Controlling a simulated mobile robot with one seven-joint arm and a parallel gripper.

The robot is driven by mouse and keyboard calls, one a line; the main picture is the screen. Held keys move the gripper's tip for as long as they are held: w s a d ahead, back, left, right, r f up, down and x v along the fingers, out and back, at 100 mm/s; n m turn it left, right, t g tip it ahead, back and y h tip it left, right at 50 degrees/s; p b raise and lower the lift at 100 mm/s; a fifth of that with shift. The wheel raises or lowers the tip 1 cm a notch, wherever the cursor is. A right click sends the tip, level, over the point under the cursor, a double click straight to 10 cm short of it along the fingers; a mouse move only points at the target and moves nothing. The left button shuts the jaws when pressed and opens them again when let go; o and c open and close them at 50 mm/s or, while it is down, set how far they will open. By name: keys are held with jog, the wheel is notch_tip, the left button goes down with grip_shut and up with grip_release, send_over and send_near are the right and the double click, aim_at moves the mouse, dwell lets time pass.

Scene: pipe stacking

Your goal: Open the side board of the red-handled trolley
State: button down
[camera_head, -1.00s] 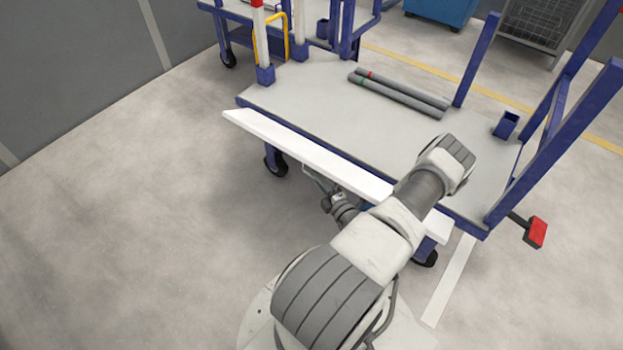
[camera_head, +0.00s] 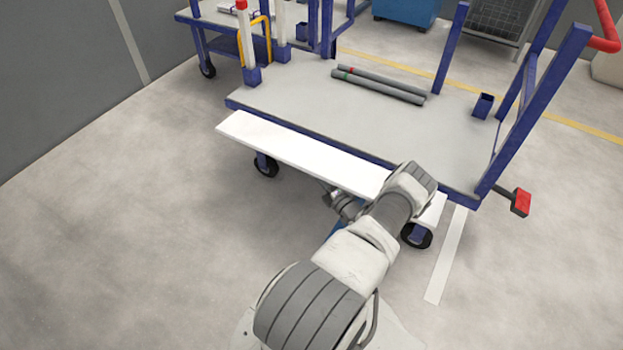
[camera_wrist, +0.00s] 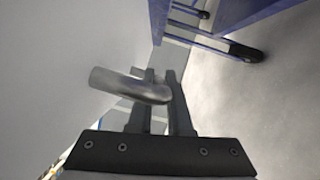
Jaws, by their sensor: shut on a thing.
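The trolley (camera_head: 300,105) has a blue frame, a grey deck and a red handle (camera_head: 607,38) at the upper right. Its white side board (camera_head: 290,148) slants outward along the near edge of the deck, with its broad face showing. In the wrist view my gripper (camera_wrist: 161,82) is shut on a metal handle (camera_wrist: 122,84), beside a pale flat surface that appears to be the board's other face.
Two grey pipes (camera_head: 378,86), one with a red band and one with a green band, lie on the deck. A red pedal (camera_head: 521,201) sticks out at the right. Another blue cart stands behind at the left. The floor (camera_head: 130,230) on the left is clear.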

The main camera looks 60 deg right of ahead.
jog(key=shift+d+f, duration=0.2)
dwell(0.5)
jog(key=c, duration=0.8)
grip_release()
jog(key=shift+c, duration=0.2)
jog(key=p+v, duration=0.3)
jog(key=v, duration=1.4)
jog(key=shift+s+a, duration=0.2)
jog(key=shift+s, duration=0.05)
